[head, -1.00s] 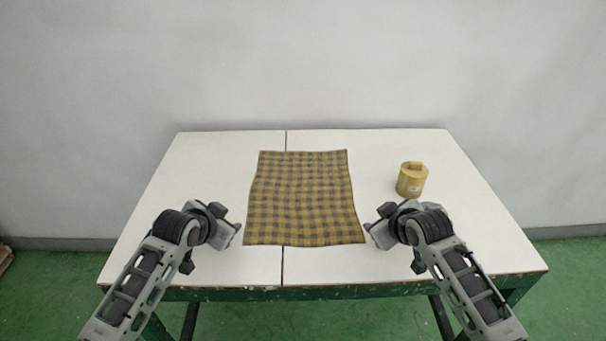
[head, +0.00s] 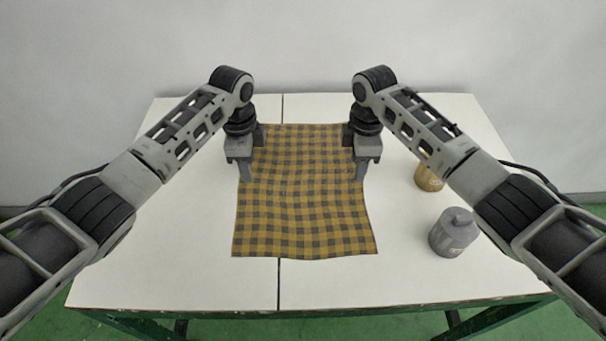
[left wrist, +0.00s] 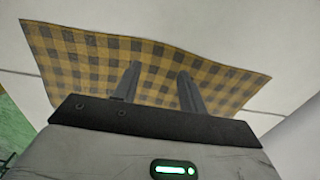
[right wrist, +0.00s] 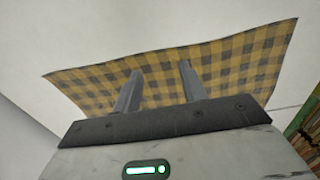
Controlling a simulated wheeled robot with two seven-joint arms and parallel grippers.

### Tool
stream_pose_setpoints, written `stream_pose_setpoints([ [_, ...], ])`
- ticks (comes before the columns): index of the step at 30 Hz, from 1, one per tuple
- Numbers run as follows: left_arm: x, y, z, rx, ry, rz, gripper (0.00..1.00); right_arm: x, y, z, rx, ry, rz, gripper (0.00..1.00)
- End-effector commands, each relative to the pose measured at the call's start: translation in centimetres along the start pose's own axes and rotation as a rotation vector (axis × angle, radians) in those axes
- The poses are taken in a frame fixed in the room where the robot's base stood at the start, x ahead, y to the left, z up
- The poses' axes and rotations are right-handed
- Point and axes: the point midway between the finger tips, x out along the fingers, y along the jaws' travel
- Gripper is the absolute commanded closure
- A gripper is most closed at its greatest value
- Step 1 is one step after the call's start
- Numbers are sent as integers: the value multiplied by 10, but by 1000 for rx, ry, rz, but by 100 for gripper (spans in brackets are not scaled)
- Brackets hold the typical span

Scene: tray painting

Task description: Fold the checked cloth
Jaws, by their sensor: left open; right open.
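The yellow and dark grey checked cloth (head: 303,200) lies spread out on the white table, slightly rippled. It also shows in the left wrist view (left wrist: 90,62) and in the right wrist view (right wrist: 235,62). My left gripper (head: 252,158) points down at the cloth's far left side, open. My right gripper (head: 362,160) points down at the far right side, open. In both wrist views the two fingers stand apart over the cloth. I cannot tell whether the fingertips touch it. The arms and grippers partly hide the far corners.
A yellow canister (head: 428,180) stands on the right of the table (head: 170,255), partly behind my right arm. A grey canister (head: 453,233) stands nearer, beside that arm. The table is clear left of the cloth and along the near edge.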

Motion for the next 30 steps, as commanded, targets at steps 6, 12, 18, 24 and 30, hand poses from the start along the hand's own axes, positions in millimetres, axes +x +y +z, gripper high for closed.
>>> stream_pose_setpoints([
  [6,22,0,-1,0,0,-1,58,22,0,0,2,1,-1,58],
  [12,25,0,0,0,0,-2,58,26,0,0,2,1,2,58],
  [18,26,0,0,-1,0,-2,58,27,0,0,2,1,2,58],
  [24,28,0,0,-1,0,-2,75,29,0,0,2,1,1,75],
  [30,28,0,0,-1,0,-1,100,29,0,0,2,0,1,100],
])
